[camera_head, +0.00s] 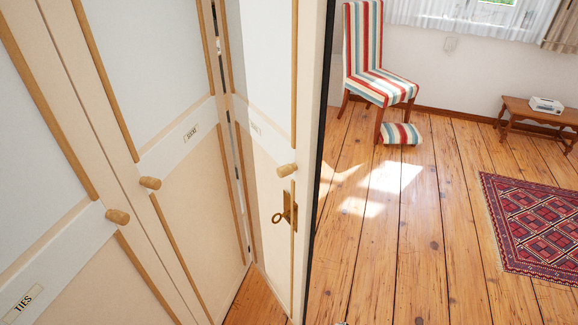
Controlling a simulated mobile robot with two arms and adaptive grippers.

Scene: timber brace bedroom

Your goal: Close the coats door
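A cream wardrobe door (272,199) stands ajar, swung out at an angle from the wardrobe front. It has a round wooden knob (287,170) and a brass lock plate with a key (290,210). The leftmost door, labelled TIES (24,302), looks shut. Neither of my grippers is in view.
Right of the open door the plank floor (390,260) is clear. A striped chair (377,70) and a striped cushion (401,134) stand farther back. A red patterned rug (535,225) and a low wooden bench (540,115) lie to the right.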

